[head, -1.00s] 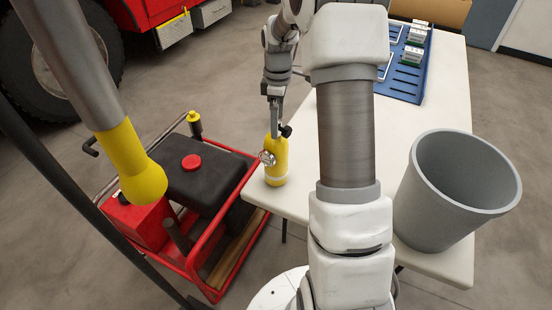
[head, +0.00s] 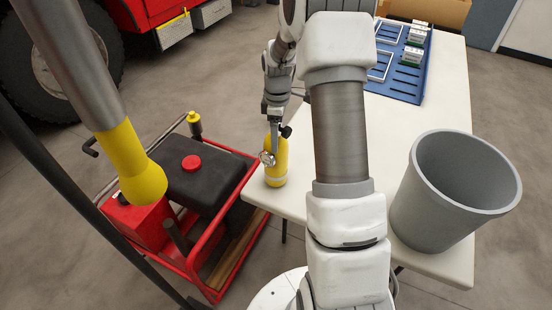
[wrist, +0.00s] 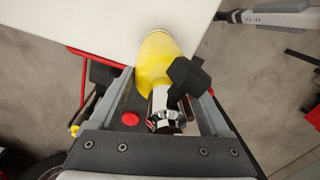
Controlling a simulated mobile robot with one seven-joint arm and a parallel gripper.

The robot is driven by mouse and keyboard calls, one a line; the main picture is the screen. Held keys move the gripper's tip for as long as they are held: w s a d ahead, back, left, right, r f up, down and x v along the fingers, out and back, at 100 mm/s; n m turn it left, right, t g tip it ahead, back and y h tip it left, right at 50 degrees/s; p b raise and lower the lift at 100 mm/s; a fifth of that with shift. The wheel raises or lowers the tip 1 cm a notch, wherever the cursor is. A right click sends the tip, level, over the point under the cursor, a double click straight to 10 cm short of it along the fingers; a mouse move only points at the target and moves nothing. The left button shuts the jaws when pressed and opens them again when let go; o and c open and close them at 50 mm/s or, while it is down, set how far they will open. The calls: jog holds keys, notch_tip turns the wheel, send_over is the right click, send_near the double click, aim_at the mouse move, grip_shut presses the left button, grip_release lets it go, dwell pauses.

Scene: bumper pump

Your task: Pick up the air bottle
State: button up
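The air bottle (head: 277,172) is yellow with a chrome valve and gauge and a black knob. It stands upright at the left edge of the white table (head: 330,150). My gripper (head: 274,132) is over the bottle's top, pointing down. In the wrist view, the yellow bottle (wrist: 158,60) and its chrome valve lie between the two fingers of my gripper (wrist: 166,88). The fingers are apart, with gaps visible beside the valve. The bottle's far side is hidden.
A red-framed machine (head: 205,180) with a black top stands left of the table. A grey bin (head: 440,215) sits at the table's right side. A blue tray (head: 400,72) with frames and small boxes is at the back. A yellow-ended pole (head: 135,165) hangs at left.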

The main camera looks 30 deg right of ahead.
grip_shut()
jog(key=shift+w+r, duration=0.1)
jog(key=shift+r, duration=0.05)
